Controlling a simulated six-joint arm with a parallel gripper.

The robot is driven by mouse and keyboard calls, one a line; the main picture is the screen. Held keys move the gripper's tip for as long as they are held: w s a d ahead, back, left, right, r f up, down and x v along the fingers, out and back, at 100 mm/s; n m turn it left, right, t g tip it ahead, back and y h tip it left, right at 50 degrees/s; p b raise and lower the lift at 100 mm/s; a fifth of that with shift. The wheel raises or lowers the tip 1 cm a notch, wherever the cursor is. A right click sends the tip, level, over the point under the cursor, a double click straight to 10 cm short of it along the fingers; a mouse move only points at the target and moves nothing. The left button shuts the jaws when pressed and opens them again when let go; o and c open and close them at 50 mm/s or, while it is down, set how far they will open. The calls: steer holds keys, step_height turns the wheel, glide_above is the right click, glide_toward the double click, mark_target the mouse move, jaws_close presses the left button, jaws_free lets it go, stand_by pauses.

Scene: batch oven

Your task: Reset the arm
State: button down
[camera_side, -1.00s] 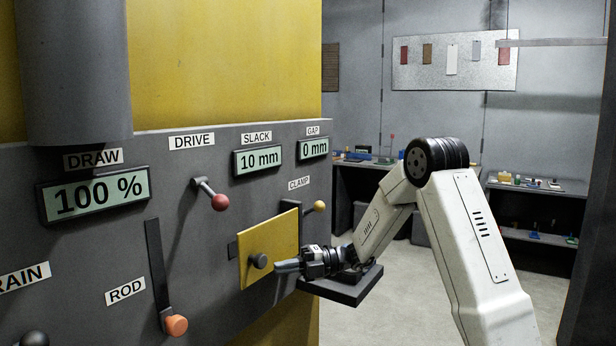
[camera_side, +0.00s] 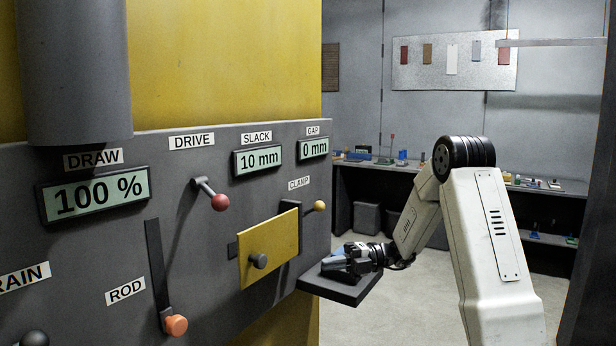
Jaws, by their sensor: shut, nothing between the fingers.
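My gripper (camera_side: 333,263) is shut and empty. It is just above or over the small dark shelf (camera_side: 345,291) that juts from the panel; I cannot tell whether it touches. Its fingers point left toward the panel, apart from the yellow plate (camera_side: 278,245) and its dark knob (camera_side: 258,260). My arm reaches in from the right, bent at a high elbow.
The grey panel carries a red-knobbed DRIVE lever (camera_side: 219,202), a yellow-knobbed CLAMP lever (camera_side: 319,206) and an orange-knobbed ROD lever (camera_side: 176,325). Displays read DRAW 100 % (camera_side: 97,194), SLACK 10 mm (camera_side: 258,160) and GAP 0 mm (camera_side: 313,148). Benches stand behind; floor between is open.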

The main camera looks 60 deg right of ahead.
steer(key=shift+a, duration=0.1)
steer(key=s+a+f+m+g+h, duration=0.3)
steer(key=a+f+m+h, duration=0.3)
steer(key=m, duration=0.8)
steer(key=s+a+f+m+g+h, duration=0.4)
steer(key=a+f+m+g+h, duration=0.2)
steer(key=a+m, duration=0.6)
steer(key=shift+s+a+f+m+h, duration=0.3)
steer(key=shift+f+m+h, duration=0.15)
steer(key=shift+m+h, duration=0.4)
